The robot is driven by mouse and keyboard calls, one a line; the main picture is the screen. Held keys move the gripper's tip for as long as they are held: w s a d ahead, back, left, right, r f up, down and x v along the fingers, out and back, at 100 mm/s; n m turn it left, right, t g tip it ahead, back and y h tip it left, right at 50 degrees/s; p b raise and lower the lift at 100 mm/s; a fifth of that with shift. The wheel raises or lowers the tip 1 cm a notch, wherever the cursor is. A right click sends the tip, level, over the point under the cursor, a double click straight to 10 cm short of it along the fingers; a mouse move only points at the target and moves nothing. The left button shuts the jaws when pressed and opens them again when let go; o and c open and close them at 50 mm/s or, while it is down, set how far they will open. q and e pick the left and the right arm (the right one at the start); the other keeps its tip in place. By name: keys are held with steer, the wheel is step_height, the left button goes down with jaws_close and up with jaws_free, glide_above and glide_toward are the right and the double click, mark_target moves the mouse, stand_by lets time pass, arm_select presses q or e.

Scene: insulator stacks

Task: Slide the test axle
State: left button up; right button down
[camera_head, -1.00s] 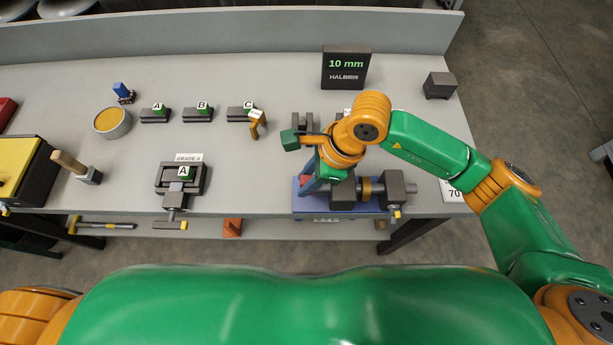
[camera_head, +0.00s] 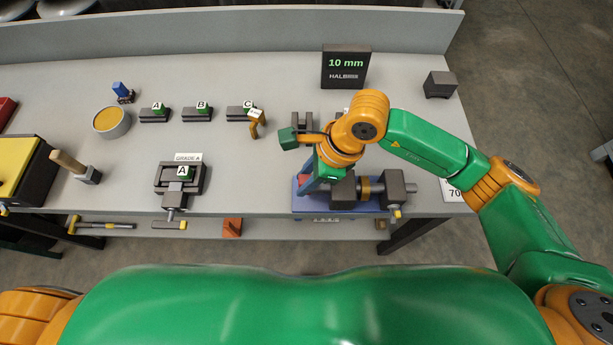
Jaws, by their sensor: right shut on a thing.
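The test axle (camera_head: 376,188) is a grey shaft with a brass-coloured ring, lying left to right across a blue base (camera_head: 300,208) at the table's front edge. Dark grey blocks stand around it, one (camera_head: 395,189) near its right end and one (camera_head: 344,188) left of the ring. The shaft's right end sticks out past the right block. My right gripper (camera_head: 311,187) reaches down at the left end of the blue base and is shut, apparently on the axle's left end. The grip itself is mostly hidden by the gripper and wrist. My left gripper is out of view.
A vise with a block marked A (camera_head: 184,172) stands to the left. Blocks A, B and C (camera_head: 240,113) line the table behind it. A black 10 mm sign (camera_head: 345,68) and a dark block (camera_head: 440,84) stand at the back right. The middle between vise and base is clear.

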steer(key=shift+a+f+b, duration=0.25)
steer(key=shift+a+b, duration=0.25)
steer(key=shift+b, duration=0.05)
steer(key=shift+a+r, duration=0.1)
steer(key=shift+r, duration=0.2)
steer(key=c, duration=0.9)
jaws_free()
steer(key=shift+o, duration=1.3)
steer(key=shift+a, duration=0.2)
steer(key=b+v, duration=0.1)
steer(key=v, duration=0.6)
steer(key=shift+d, duration=0.1)
